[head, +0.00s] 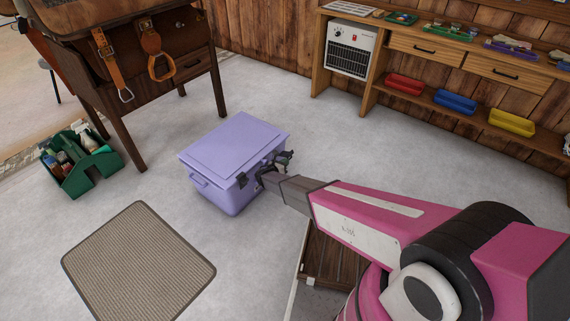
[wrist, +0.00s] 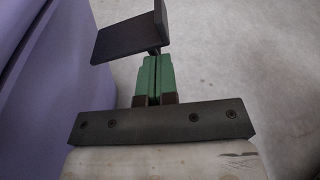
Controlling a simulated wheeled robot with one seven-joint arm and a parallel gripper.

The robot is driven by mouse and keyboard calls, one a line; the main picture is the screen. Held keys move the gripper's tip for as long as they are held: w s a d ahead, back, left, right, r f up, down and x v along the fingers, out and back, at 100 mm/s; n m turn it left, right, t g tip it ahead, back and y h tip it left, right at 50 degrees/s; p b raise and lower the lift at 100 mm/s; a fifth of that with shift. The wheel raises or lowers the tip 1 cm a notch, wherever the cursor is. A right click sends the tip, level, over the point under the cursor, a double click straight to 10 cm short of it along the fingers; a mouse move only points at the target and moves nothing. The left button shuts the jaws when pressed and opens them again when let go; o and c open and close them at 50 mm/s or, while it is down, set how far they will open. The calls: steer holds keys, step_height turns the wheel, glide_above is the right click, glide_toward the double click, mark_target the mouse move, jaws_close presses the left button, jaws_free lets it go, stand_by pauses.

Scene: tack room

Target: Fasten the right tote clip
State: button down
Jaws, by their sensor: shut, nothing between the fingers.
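The purple tote (head: 228,150) stands on the floor with its lid on. The purple tote wall (wrist: 50,90) is at left in the wrist view. My arm partly hides the clip in the head view.
A striped mat (head: 138,262) lies in front of the tote. A green caddy (head: 85,165) with bottles stands at left, by a wooden saddle stand (head: 125,90). A wooden bench (head: 450,55) with coloured bins is at the back right. The floor between tote and bench is clear.

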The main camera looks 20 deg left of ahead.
step_height(320, 180, down, 4)
steer(key=a+m+y, duration=0.1)
steer(key=m+y, duration=0.1)
steer(key=m, duration=0.3)
steer(key=f+v, duration=0.1)
steer(key=v, duration=0.9)
steer(key=d+r+m+g+h, duration=0.1)
steer(key=d+r+m+g, duration=0.2)
steer(key=d, duration=0.8)
steer(key=d+r+m+g+h, duration=0.1)
steer(key=d+r+m+g, duration=0.3)
steer(key=d+r+m, duration=0.4)
steer(key=w+d+r+m+g+h, duration=0.1)
steer(key=d+r+m+g, duration=0.3)
steer(key=d+r, duration=0.4)
steer(key=shift+d+r+m, duration=0.15)
steer(key=shift+d+m, duration=0.55)
steer(key=shift+d, duration=2.4)
steer(key=shift+w, duration=0.15)
steer(key=shift+d, duration=0.1)
